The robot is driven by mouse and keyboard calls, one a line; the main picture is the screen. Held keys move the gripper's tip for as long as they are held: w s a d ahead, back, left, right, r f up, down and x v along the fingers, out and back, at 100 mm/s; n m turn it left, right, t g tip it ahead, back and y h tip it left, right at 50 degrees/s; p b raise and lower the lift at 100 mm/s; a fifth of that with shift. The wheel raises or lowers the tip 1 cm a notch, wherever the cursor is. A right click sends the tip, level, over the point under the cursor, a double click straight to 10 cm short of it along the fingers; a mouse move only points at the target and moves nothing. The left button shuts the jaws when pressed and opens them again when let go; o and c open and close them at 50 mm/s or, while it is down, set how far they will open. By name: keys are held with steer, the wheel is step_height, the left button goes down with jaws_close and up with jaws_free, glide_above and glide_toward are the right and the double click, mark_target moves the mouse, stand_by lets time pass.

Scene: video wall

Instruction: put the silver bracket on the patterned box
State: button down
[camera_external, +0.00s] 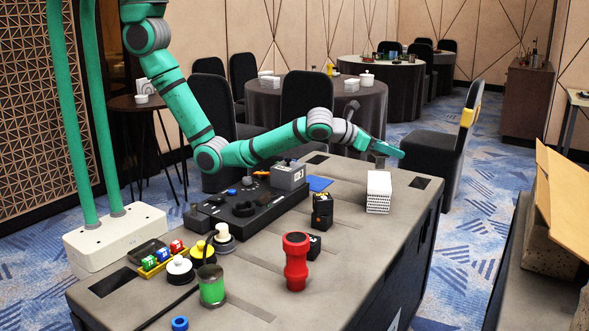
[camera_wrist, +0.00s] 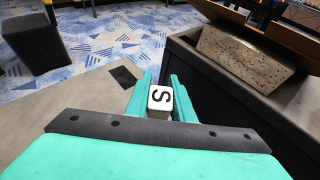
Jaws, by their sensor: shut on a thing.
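My gripper (camera_external: 388,150) is held above the far right part of the grey table, pointing right. In the wrist view its green fingers (camera_wrist: 160,100) are shut on a small pale block with a black S-like mark (camera_wrist: 160,98). Its bracket shape, if any, cannot be made out. In the external view the held thing is small and mostly hidden by the gripper. The patterned box (camera_external: 379,192), white with a dark pattern on its front, stands upright on the table below my gripper, with a gap between. I cannot make it out in the wrist view.
The grey table (camera_external: 335,210) also bears a red cylinder (camera_external: 296,262), black blocks (camera_external: 322,210), a black console (camera_external: 250,208) and a green jar (camera_external: 211,285). A speckled block (camera_wrist: 245,55) lies on another surface at right. The tabletop right of the patterned box is mostly clear.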

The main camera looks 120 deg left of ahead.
mark_target(375, 155)
steer(key=shift+w+f, duration=0.15)
steer(key=shift+f, duration=1.5)
steer(key=c, duration=1.5)
jaws_free()
steer(key=shift+f, duration=0.15)
steer(key=shift+c, duration=0.2)
steer(key=v, duration=1.2)
steer(key=shift+d, duration=0.1)
